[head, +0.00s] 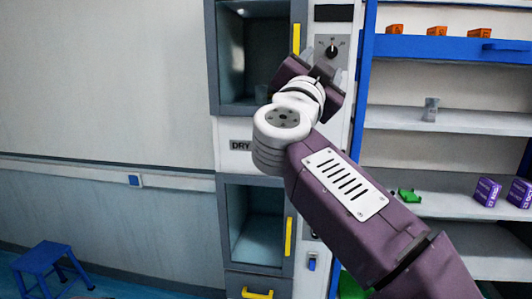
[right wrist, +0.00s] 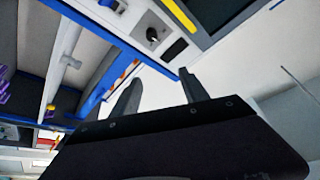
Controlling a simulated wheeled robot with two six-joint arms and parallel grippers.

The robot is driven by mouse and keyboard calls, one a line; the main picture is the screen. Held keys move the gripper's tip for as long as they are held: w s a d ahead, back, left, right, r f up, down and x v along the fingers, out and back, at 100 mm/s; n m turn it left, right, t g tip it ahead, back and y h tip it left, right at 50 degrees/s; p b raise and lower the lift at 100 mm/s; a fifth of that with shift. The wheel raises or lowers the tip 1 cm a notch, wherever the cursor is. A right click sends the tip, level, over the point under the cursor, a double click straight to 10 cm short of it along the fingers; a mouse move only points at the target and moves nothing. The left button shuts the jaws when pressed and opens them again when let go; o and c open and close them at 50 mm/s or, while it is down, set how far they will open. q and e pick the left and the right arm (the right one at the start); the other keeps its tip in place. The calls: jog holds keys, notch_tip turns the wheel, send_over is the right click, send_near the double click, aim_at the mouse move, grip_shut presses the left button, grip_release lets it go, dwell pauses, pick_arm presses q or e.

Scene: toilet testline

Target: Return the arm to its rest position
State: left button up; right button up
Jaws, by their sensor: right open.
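My right arm reaches up from the lower right of the head view, and its purple links cover the middle of the scene. My right gripper (head: 322,68) is at the top of the arm, in front of the cabinet's control panel. In the right wrist view my right gripper (right wrist: 160,84) shows two dark fingers spread apart with nothing between them. I cannot tell from the head view how far the fingers are from the panel. My left gripper is not in view.
A tall cabinet (head: 238,148) labelled DRY has an open upper compartment, an open lower one and yellow handles. A knob (head: 332,48) is on its panel. A blue-framed shelf (head: 440,48) at right holds orange boxes, a cup (head: 431,109) and purple boxes (head: 486,191). A blue stool (head: 42,262) stands lower left.

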jog(key=w+d+f+n+g+h, duration=0.1)
jog(key=w+d+f+n+h, duration=0.1)
jog(key=w+d+f+n, duration=0.5)
notch_tip(320, 180, down, 31)
jog(key=d+n+g+y, duration=0.2)
jog(key=n+g+y, duration=0.35)
jog(key=y, duration=0.35)
jog(key=s+a+f+n+g+y, duration=0.1)
jog(key=s+f+g, duration=0.2)
jog(key=s+f, duration=0.55)
jog(key=s+a+f+n+g+y, duration=0.1)
jog(key=s+f+g, duration=0.4)
jog(key=f, duration=0.6)
jog(key=s+f+m+g, duration=0.1)
jog(key=s+f+g, duration=0.1)
jog(key=s, duration=0.5)
jog(key=s+f+m+g, duration=0.1)
jog(key=s+f, duration=0.3)
jog(key=s, duration=0.4)
jog(key=shift+d+f+g, duration=0.2)
jog(key=shift+d+g, duration=0.1)
jog(key=shift+g, duration=0.45)
